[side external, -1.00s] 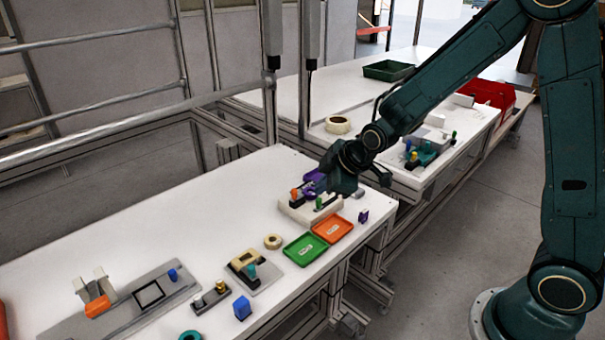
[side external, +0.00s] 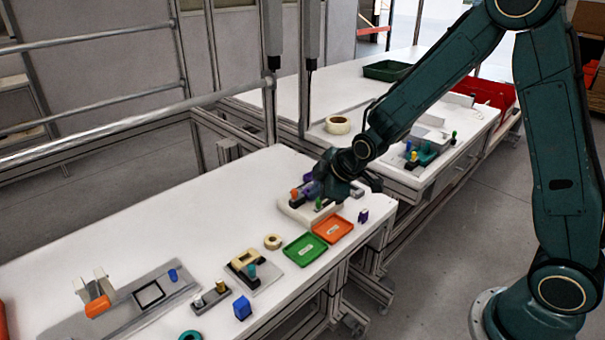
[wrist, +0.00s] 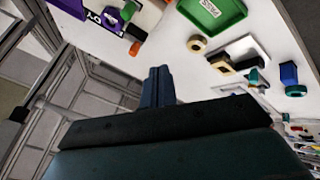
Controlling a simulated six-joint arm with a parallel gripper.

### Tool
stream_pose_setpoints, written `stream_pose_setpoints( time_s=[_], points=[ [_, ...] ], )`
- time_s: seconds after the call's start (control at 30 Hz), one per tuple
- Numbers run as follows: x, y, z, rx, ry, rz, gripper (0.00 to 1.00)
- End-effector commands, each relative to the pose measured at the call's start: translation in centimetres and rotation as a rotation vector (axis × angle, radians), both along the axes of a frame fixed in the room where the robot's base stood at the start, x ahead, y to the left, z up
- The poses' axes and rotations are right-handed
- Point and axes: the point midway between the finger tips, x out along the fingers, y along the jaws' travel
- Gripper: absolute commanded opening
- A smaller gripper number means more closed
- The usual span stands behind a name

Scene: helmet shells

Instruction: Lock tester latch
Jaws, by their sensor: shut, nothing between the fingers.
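The tester is likely the white-based fixture (side external: 297,213) near the far right end of the near table. It carries an orange knob (side external: 294,193), a green knob (side external: 318,203) and a purple part (side external: 309,177). I cannot tell which piece is the latch. My gripper (side external: 318,189) is at the fixture, covering part of it; contact cannot be told. In the wrist view my gripper's fingers (wrist: 158,84) are together and empty. That view shows a purple part (wrist: 90,8) and an orange knob (wrist: 135,48) at upper left, apart from the fingertips in the picture.
A green tray (side external: 290,255) and an orange tray (side external: 321,236) lie in front of the fixture. A tape roll (side external: 273,241), another small fixture (side external: 238,284) and a blue block (side external: 241,308) stand leftward. The table's back middle is clear.

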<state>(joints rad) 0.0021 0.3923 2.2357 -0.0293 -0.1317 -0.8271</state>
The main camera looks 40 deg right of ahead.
Motion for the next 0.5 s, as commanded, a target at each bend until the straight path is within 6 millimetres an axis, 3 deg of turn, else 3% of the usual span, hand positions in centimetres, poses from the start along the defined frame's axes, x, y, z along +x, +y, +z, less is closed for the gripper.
stream_pose_setpoints(
  time_s=[0.5],
  points=[
    [3.4,0.2,-4.6,0.000,0.001,0.000,0.00]
  ],
)
